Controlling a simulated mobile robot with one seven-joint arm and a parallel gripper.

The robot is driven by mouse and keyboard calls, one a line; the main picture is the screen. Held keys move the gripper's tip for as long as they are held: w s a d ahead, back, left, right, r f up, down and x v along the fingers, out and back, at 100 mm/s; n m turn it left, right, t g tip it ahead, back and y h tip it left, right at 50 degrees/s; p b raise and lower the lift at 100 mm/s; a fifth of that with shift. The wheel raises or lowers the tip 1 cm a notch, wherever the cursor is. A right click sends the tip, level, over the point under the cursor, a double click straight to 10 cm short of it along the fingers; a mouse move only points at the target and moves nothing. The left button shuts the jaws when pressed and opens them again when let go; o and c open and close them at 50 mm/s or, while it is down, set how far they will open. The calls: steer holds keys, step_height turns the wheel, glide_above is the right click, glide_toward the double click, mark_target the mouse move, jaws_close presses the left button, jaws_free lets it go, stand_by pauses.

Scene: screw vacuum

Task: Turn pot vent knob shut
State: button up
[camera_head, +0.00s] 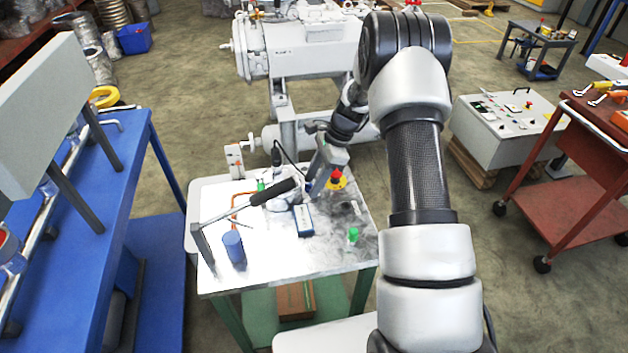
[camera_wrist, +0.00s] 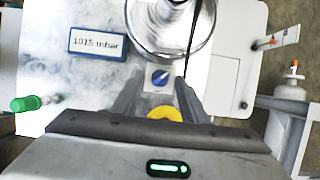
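In the wrist view a small round blue knob (camera_wrist: 160,77) with a white pointer mark sits on a grey plate, just below a clear round glass vessel, likely the pot (camera_wrist: 205,42). The pointer is slanted. My gripper (camera_wrist: 160,86) has its two dark fingers spread, one on each side of the knob. I see no contact, and the height of the fingertips over the knob cannot be told. In the head view my gripper (camera_head: 317,180) is low over the far part of the metal table (camera_head: 275,262); the knob is hard to make out there.
A blue-framed display (camera_wrist: 97,41) reads 1015 mbar. A yellow part (camera_wrist: 164,114) shows between the finger bases. A red and yellow button (camera_head: 336,181) stands beside my gripper. A black-handled lever (camera_head: 273,192) and blue cylinder (camera_head: 233,246) are left.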

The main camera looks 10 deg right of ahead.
jaws_close()
steer(key=shift+n, duration=0.4)
steer(key=n, duration=0.1)
steer(key=n+g, duration=0.1)
steer(key=shift+w+n, duration=0.25)
steer(key=shift+n, duration=0.05)
steer(key=shift+w+a+n+g+h, duration=0.1)
steer(key=shift+n+g+h, duration=0.25)
steer(key=shift+n, duration=0.65)
steer(key=shift+w+n+g+h, duration=0.15)
steer(key=shift+n+g, duration=0.3)
steer(key=shift+n, duration=0.55)
steer(key=shift+r, duration=0.1)
steer(key=shift+o, duration=0.5)
jaws_free()
steer(key=shift+s, duration=0.1)
